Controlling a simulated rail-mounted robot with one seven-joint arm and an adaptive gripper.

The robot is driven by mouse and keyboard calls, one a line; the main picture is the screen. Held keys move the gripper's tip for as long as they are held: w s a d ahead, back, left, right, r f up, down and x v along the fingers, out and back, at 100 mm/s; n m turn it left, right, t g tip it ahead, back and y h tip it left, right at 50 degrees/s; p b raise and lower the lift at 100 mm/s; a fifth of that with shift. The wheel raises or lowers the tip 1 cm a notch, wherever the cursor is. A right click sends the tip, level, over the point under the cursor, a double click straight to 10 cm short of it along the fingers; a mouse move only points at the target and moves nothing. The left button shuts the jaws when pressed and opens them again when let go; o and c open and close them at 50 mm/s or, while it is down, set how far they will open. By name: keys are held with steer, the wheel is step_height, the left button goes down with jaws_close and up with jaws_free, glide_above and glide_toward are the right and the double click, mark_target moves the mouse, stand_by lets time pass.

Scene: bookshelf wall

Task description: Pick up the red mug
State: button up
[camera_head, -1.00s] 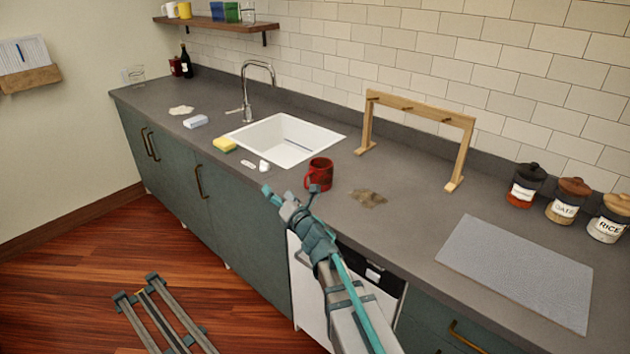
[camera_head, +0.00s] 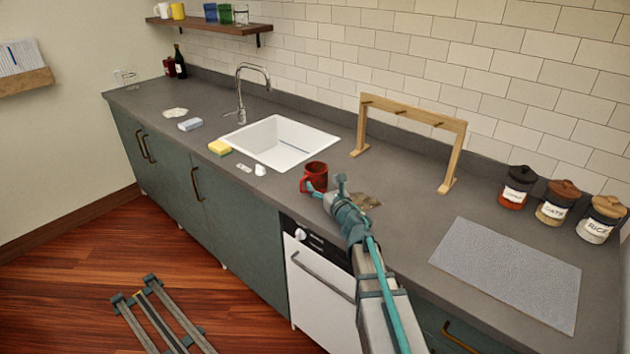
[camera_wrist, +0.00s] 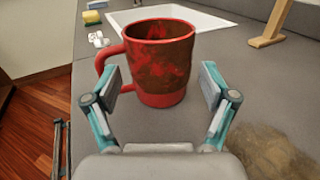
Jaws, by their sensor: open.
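The red mug (camera_head: 316,175) stands upright on the grey counter, just in front of the sink's right end. Dark blotches mark its side, and its handle points left. In the wrist view the mug (camera_wrist: 160,65) is centred just beyond my fingertips, with its handle at the left finger's side. My gripper (camera_head: 326,188) is at the mug's near side. In the wrist view my gripper (camera_wrist: 160,85) is open, its two fingers apart and nothing held between them. The mug's base shows on the counter in the wrist view.
A brown stain (camera_head: 366,201) lies on the counter right of the mug. The sink (camera_head: 258,133), a yellow sponge (camera_head: 220,147) and a small white item (camera_head: 260,170) are to the left. A wooden rack (camera_head: 449,165) stands behind right. A grey mat (camera_head: 510,270) and several jars (camera_head: 556,203) are farther right.

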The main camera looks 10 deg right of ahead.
mark_target(312, 171)
steer(key=shift+f+p+x, duration=0.15)
steer(key=shift+p+x, duration=0.3)
steer(key=shift+x, duration=0.9)
steer(key=shift+f+p+x, duration=0.1)
steer(key=shift+p+x, duration=0.3)
steer(key=shift+x, duration=0.95)
steer(key=shift+s, duration=0.1)
steer(key=shift+c, duration=0.2)
steer(key=c, duration=1.1)
steer(key=shift+r, duration=0.1)
steer(key=shift+c, duration=0.2)
step_height(312, 171, up, 18)
steer(key=p, duration=0.4)
